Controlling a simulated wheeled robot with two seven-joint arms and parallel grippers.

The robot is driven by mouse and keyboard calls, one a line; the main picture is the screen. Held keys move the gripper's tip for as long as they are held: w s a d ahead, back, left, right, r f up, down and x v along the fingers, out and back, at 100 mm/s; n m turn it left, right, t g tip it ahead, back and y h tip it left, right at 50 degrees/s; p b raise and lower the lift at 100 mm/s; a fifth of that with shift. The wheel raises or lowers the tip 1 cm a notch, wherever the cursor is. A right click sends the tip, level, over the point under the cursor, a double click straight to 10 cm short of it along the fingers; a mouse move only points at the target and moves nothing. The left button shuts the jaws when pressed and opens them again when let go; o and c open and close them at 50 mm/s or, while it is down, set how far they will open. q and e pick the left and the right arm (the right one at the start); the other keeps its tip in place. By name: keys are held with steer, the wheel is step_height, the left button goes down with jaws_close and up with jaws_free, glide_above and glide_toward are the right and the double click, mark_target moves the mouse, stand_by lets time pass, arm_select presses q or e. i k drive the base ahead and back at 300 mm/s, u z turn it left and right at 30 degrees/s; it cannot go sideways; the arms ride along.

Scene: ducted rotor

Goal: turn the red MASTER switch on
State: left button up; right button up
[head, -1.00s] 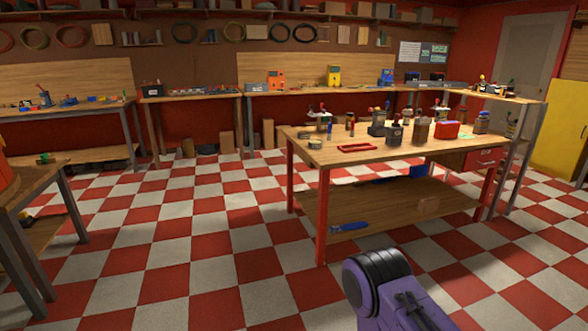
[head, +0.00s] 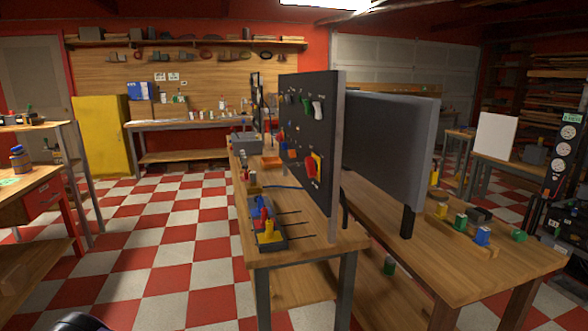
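No switch with a readable MASTER label shows in the head view. A black upright panel (head: 308,125) stands on the middle bench and carries several small coloured parts. One part on it is red and yellow (head: 313,168), low on the panel; I cannot tell whether it is a switch. A dark box (head: 262,243) with blue, red and yellow parts sits at the near end of the same bench, and its labels are too small to read. Neither gripper is in view; only a dark rounded piece of my arm shows at the bottom left.
The middle bench (head: 345,241) stands ahead, with a second bench (head: 490,262) at its right bearing a large dark screen (head: 388,150). A yellow cabinet (head: 103,135) stands at the back left. Checkered floor (head: 170,240) is free left of the middle bench.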

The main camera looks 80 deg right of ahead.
mark_target(311, 164)
steer(key=z, duration=2.8)
steer(key=i, duration=0.5)
steer(key=k, duration=0.3)
steer(key=u, duration=1.35)
steer(key=i, duration=0.1)
steer(key=z, duration=0.9)
